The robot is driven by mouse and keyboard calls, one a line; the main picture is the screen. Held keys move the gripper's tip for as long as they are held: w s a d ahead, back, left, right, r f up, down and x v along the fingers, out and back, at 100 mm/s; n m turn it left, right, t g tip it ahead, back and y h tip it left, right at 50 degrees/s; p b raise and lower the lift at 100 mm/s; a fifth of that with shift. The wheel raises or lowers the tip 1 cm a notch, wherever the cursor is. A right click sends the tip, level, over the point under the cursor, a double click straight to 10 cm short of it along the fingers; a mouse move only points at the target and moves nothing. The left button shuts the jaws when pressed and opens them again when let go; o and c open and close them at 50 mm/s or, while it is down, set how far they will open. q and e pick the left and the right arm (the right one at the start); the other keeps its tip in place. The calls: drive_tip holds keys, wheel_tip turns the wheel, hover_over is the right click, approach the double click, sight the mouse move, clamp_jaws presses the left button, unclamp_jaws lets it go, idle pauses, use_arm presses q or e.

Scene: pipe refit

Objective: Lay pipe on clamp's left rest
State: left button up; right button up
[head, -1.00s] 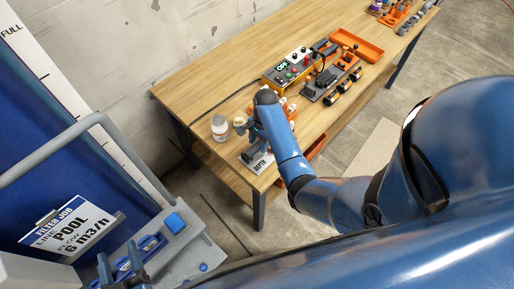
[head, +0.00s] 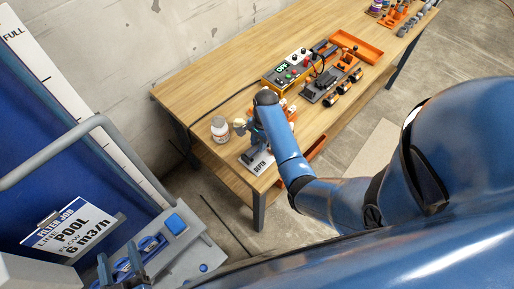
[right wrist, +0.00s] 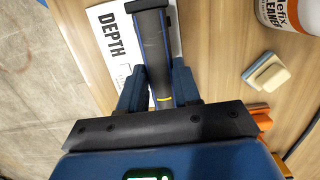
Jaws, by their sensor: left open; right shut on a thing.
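My right gripper (right wrist: 158,88) is shut on a dark grey pipe (right wrist: 151,38) with a yellow band near the fingers. In the right wrist view the pipe extends over a white card marked DEPTH (right wrist: 108,38); I cannot tell whether it touches anything below. In the head view my right arm reaches to the near left end of the workbench and hides most of the pipe. Orange parts (head: 291,112) show behind the arm; I cannot make out the clamp's rests. My left gripper (head: 127,270) is open at the lower left, away from the bench.
A sponge-like block (right wrist: 266,72) lies on the wood in the right wrist view. A control box (head: 291,69), a tool rack (head: 333,78) and an orange tray (head: 357,46) stand further along. The bench's back left is clear.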

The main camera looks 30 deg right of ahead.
drive_tip(key=shift+r+p, duration=2.95)
drive_tip(key=shift+p, duration=0.15)
drive_tip(key=shift+r+p, duration=1)
drive_tip(key=shift+p, duration=0.15)
drive_tip(key=shift+f, duration=0.1)
